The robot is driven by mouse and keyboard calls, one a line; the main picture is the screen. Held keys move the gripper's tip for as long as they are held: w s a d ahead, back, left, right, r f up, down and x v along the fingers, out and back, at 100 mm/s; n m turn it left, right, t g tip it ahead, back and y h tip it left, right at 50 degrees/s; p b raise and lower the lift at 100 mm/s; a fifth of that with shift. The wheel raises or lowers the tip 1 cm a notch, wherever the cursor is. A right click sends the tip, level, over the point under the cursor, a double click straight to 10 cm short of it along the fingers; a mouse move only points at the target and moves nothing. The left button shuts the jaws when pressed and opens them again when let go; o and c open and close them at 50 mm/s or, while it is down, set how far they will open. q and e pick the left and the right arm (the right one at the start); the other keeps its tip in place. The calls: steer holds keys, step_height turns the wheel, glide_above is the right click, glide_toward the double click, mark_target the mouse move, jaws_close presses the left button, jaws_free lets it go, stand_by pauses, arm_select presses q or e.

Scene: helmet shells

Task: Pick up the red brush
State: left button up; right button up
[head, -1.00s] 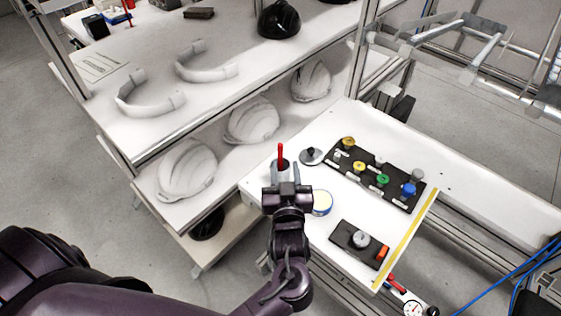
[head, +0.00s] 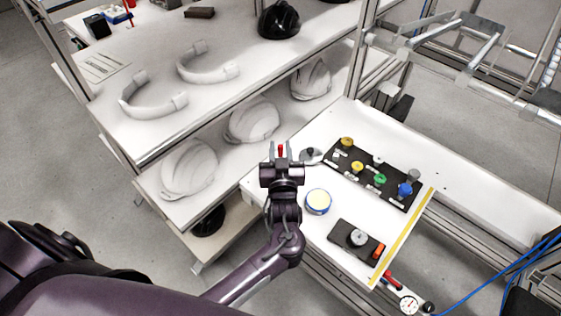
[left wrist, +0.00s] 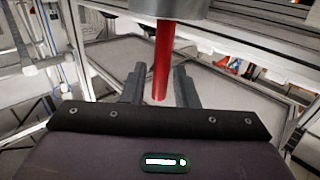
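The red brush (head: 281,149) shows only as a short piece of red handle in the head view, between the fingertips of my left gripper (head: 281,153). The gripper hides the rest of it and the grey cup it stands in. In the left wrist view the red handle (left wrist: 162,62) runs from the grey cup (left wrist: 168,8) at the top edge down between the two dark fingers (left wrist: 160,86). The fingers are open, one on each side of the handle, with a gap visible. My right gripper is not in view.
A round grey lid-like piece (head: 311,156) lies just right of the gripper. A blue-rimmed tin (head: 318,202) and a black board with coloured knobs (head: 372,176) are on the white table (head: 340,125). White helmet shells (head: 252,121) sit on the shelf to the left.

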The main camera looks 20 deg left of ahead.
arm_select(q)
jaws_close()
steer(key=shift+r, duration=0.15)
